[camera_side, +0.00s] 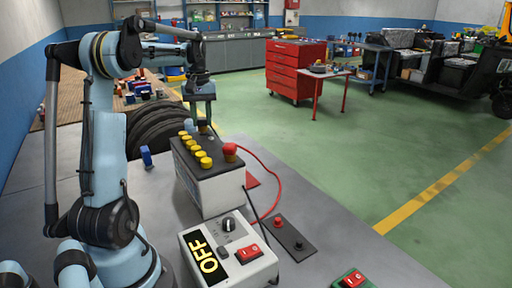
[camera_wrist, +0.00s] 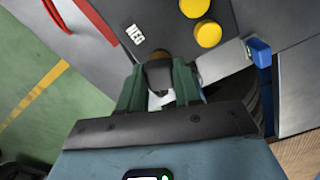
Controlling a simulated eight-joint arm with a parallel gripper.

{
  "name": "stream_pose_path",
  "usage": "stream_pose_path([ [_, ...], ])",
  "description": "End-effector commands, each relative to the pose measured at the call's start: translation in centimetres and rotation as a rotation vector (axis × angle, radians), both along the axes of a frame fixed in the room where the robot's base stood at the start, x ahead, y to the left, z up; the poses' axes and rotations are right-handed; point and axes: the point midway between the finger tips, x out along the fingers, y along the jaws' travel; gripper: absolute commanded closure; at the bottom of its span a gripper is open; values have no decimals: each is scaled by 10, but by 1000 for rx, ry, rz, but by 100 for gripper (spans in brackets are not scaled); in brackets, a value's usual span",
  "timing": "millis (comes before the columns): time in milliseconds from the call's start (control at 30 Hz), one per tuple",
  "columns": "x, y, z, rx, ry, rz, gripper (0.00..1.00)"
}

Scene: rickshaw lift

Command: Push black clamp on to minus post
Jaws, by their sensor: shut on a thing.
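The battery (camera_side: 210,188) has a black top with several yellow caps and stands on the grey bench. In the wrist view its top (camera_wrist: 118,14) bears a "NEG" label (camera_wrist: 135,34). My gripper (camera_side: 203,127) is at the far end of the battery top, pointing down. In the wrist view my gripper (camera_wrist: 158,85) has its green fingers shut on the black clamp (camera_wrist: 158,74). A brownish round part (camera_wrist: 159,56) shows at the clamp's front edge. The minus post is not clearly visible, so I cannot tell whether the clamp is seated on it.
A red clamp (camera_side: 230,149) with a red cable (camera_side: 279,185) is at the battery's near right corner. A box marked "OFF" (camera_side: 228,252) with a red switch stands in front. A blue-ended piece (camera_wrist: 259,49) is beside the battery. A black plate (camera_side: 290,238) lies to the right.

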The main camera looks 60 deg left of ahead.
Motion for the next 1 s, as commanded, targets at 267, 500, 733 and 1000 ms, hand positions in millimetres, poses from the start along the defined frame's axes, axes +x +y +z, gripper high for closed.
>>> stream_pose_path([
  [267, 0, 0, -4, 0, 0, 0, 96],
  [500, 0, 0, -4, 0, 0, 0, 61],
  [733, 0, 0, -4, 0, 0, 0, 37],
  [1000, 0, 0, -4, 0, 0, 0, 24],
])
